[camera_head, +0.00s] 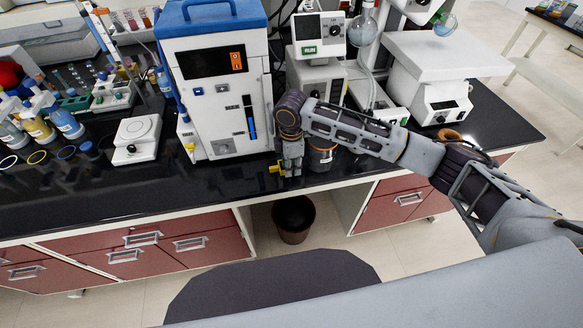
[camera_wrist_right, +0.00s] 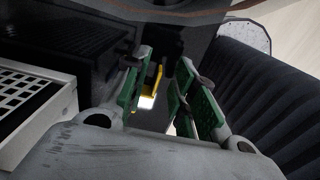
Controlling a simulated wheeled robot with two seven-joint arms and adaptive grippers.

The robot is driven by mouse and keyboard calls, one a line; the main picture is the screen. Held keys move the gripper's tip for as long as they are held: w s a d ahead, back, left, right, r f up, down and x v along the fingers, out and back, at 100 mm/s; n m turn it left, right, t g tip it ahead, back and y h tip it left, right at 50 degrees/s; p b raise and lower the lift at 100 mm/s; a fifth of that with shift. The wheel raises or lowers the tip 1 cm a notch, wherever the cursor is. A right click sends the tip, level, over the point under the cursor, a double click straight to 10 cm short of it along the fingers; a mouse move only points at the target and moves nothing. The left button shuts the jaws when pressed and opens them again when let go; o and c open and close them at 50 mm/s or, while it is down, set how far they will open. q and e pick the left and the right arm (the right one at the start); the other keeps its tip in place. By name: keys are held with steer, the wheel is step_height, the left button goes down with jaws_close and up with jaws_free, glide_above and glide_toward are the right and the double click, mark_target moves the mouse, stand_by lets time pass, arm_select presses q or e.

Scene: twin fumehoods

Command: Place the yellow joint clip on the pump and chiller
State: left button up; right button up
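The yellow joint clip (camera_head: 276,168) is small and shows by the bench's front edge, just left of my right gripper's fingertips. My right gripper (camera_head: 292,170) points down in front of the white and blue cabinet unit (camera_head: 214,85). In the right wrist view, my right gripper's green-padded fingers (camera_wrist_right: 157,88) stand apart. The yellow clip (camera_wrist_right: 153,82) shows in the gap, close to the left finger, with space towards the right finger. Part of the clip is hidden, and I cannot tell whether it touches a finger. My left gripper is not in view.
A white instrument with a green RUN label (camera_head: 317,50) stands right of the cabinet unit. A white balance-like device (camera_head: 137,139) is at left. A bin (camera_head: 293,219) stands under the bench.

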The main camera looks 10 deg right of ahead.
step_height(320, 180, up, 11)
steer(key=shift+f+b, duration=0.2)
steer(key=shift+b, duration=0.2)
